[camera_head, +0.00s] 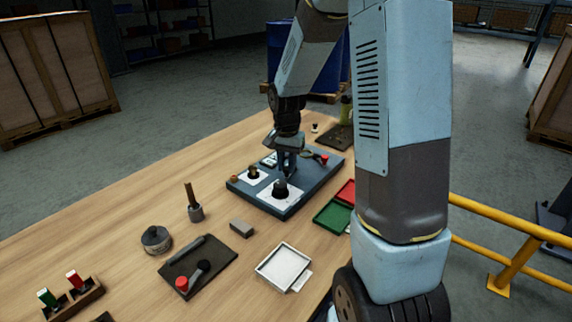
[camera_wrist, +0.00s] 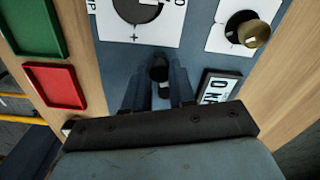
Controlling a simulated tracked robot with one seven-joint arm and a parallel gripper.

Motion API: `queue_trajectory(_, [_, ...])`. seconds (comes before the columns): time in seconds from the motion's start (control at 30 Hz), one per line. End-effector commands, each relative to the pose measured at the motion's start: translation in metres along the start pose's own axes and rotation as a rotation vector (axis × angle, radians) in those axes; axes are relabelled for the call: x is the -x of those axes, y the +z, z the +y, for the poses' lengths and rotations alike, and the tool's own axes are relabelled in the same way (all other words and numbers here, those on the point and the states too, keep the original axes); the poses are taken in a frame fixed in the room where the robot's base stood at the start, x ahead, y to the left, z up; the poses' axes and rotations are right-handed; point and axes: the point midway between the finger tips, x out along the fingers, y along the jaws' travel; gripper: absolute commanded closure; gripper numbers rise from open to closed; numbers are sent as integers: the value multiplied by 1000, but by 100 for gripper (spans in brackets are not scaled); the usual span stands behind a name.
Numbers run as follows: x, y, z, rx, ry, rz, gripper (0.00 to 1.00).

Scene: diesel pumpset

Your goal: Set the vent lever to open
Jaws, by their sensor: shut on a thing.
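A blue-grey control panel (camera_head: 302,196) lies on the wooden table. My gripper (camera_head: 287,172) points down over its middle. In the wrist view my gripper (camera_wrist: 161,84) has its two fingers on either side of a small dark handle with a rounded end (camera_wrist: 160,68) and is shut on it. I cannot tell for sure whether this is the vent lever; its base is hidden by the fingers. A red-tipped lever (camera_head: 322,158) is at the panel's far right, apart from my gripper.
A black knob (camera_head: 281,189) and a brass knob (camera_head: 253,172) stand on white plates near my gripper. A lettered plate (camera_wrist: 219,86) lies close by. Green (camera_head: 333,217) and red (camera_head: 346,192) trays sit beside the panel. Several loose items lie on the near table.

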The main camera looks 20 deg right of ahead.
Motion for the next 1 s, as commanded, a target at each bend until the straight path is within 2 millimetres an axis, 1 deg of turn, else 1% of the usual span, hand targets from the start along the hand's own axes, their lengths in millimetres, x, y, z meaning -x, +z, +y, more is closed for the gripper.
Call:
queue_trajectory(0.37, [0,-1,4,18,1,-1,100])
queue_trajectory(0.53, [0,-1,7,67,1,-1,100])
queue_trajectory(0.77, [0,-3,15,228,1,0,100])
queue_trajectory(1.0, [0,-8,27,453,0,1,100])
